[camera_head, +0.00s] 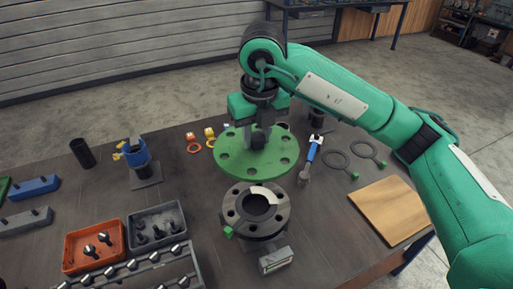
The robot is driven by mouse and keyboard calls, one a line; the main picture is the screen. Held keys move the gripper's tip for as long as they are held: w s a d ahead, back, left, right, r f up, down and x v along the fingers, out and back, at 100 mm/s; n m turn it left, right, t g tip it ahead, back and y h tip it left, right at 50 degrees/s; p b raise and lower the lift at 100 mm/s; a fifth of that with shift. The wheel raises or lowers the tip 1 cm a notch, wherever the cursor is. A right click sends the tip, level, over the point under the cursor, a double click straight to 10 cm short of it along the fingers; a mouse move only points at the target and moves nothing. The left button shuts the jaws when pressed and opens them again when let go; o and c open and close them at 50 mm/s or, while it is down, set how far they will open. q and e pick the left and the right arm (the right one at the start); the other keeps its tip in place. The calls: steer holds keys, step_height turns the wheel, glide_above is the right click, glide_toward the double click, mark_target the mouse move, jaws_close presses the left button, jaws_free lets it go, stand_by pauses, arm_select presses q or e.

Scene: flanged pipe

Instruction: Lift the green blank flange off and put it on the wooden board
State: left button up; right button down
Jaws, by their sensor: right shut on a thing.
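The green blank flange (283,163) is a round disc with several holes. My right gripper (258,138) is shut on it at its middle and holds it in the air, above and behind the dark pipe flange (238,207). The pipe flange stands upright with its bore uncovered and a pale patch on its top face. The wooden board (391,209) lies bare at the right of the table. The fingertips are partly hidden against the green flange's hub. My left gripper is not in view.
An orange bin (95,247), a grey bin (157,229) and a bolt rack (135,272) fill the front left. A blue-topped tool (137,156) stands behind them.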

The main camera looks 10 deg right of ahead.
mark_target(255, 134)
steer(key=shift+r, duration=0.3)
steer(key=shift+r+p, duration=1.4)
steer(key=shift+r, duration=1.05)
steer(key=shift+f, duration=0.1)
